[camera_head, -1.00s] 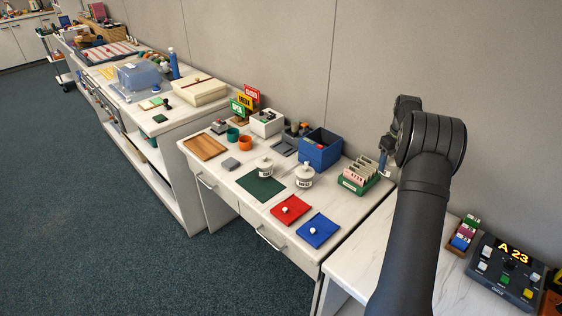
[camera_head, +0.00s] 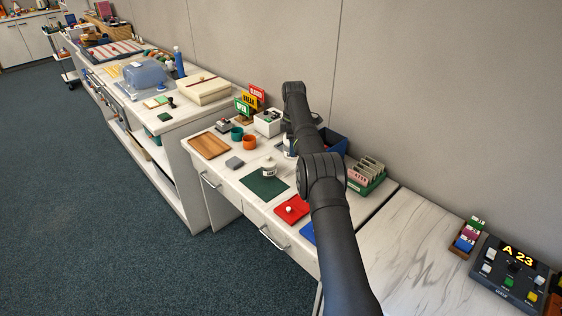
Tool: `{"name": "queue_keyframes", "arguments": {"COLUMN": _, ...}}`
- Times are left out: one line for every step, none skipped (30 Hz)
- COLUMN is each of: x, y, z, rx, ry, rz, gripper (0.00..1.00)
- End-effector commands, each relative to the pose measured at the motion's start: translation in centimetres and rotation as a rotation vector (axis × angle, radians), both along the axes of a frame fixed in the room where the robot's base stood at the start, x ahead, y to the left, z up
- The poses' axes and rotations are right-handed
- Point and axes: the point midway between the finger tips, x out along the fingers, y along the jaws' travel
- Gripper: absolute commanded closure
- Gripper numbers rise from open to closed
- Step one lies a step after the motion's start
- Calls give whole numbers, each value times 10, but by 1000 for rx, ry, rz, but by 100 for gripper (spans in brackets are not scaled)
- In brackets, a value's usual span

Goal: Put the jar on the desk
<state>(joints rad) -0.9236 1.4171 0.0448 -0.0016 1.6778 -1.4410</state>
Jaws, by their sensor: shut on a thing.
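My gripper (camera_head: 288,139) is over the back of the white desk (camera_head: 228,179), largely covered by my own arm. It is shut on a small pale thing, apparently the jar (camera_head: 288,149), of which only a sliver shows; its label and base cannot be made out. Another white lidded jar (camera_head: 268,169) with a dark label stands upright on the desk at the back edge of a dark green mat (camera_head: 262,187), left of my arm and apart from the gripper.
An orange cup (camera_head: 249,142), a green cup (camera_head: 237,133), a grey block (camera_head: 234,162) and a wooden tray (camera_head: 208,146) are on the desk's left part. A blue bin (camera_head: 333,141) and a green card holder (camera_head: 367,177) stand behind my arm. A red mat (camera_head: 290,211) lies in front.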

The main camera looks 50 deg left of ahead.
Motion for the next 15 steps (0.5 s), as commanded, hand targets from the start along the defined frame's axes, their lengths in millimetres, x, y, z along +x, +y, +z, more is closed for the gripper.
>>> {"name": "queue_keyframes", "arguments": {"x": -2, "y": 2, "z": -4, "rx": 0, "ry": 0, "rz": 8, "gripper": 100}}
{"name": "queue_keyframes", "arguments": {"x": -2, "y": 2, "z": -7, "rx": -1, "ry": 1, "rz": 11, "gripper": 100}}
{"name": "queue_keyframes", "arguments": {"x": -2, "y": 3, "z": -12, "rx": -1, "ry": 1, "rz": 13, "gripper": 100}}
{"name": "queue_keyframes", "arguments": {"x": -2, "y": 3, "z": -16, "rx": -1, "ry": 1, "rz": 13, "gripper": 100}}
{"name": "queue_keyframes", "arguments": {"x": -2, "y": 3, "z": -22, "rx": -3, "ry": 3, "rz": 13, "gripper": 100}}
{"name": "queue_keyframes", "arguments": {"x": -1, "y": 3, "z": -29, "rx": -4, "ry": 3, "rz": 12, "gripper": 100}}
{"name": "queue_keyframes", "arguments": {"x": -1, "y": 3, "z": -34, "rx": -4, "ry": 2, "rz": 12, "gripper": 100}}
{"name": "queue_keyframes", "arguments": {"x": -1, "y": 3, "z": -39, "rx": -4, "ry": 3, "rz": 12, "gripper": 100}}
{"name": "queue_keyframes", "arguments": {"x": -1, "y": 3, "z": -44, "rx": -3, "ry": 3, "rz": 11, "gripper": 100}}
{"name": "queue_keyframes", "arguments": {"x": -1, "y": 3, "z": -47, "rx": -2, "ry": 2, "rz": 11, "gripper": 100}}
{"name": "queue_keyframes", "arguments": {"x": -1, "y": 3, "z": -50, "rx": -2, "ry": 2, "rz": 11, "gripper": 100}}
{"name": "queue_keyframes", "arguments": {"x": -1, "y": 3, "z": -53, "rx": -2, "ry": 2, "rz": 11, "gripper": 100}}
{"name": "queue_keyframes", "arguments": {"x": -1, "y": 3, "z": -56, "rx": -2, "ry": 2, "rz": 10, "gripper": 100}}
{"name": "queue_keyframes", "arguments": {"x": -1, "y": 3, "z": -59, "rx": -2, "ry": 2, "rz": 10, "gripper": 100}}
{"name": "queue_keyframes", "arguments": {"x": -1, "y": 3, "z": -65, "rx": -2, "ry": 2, "rz": 10, "gripper": 100}}
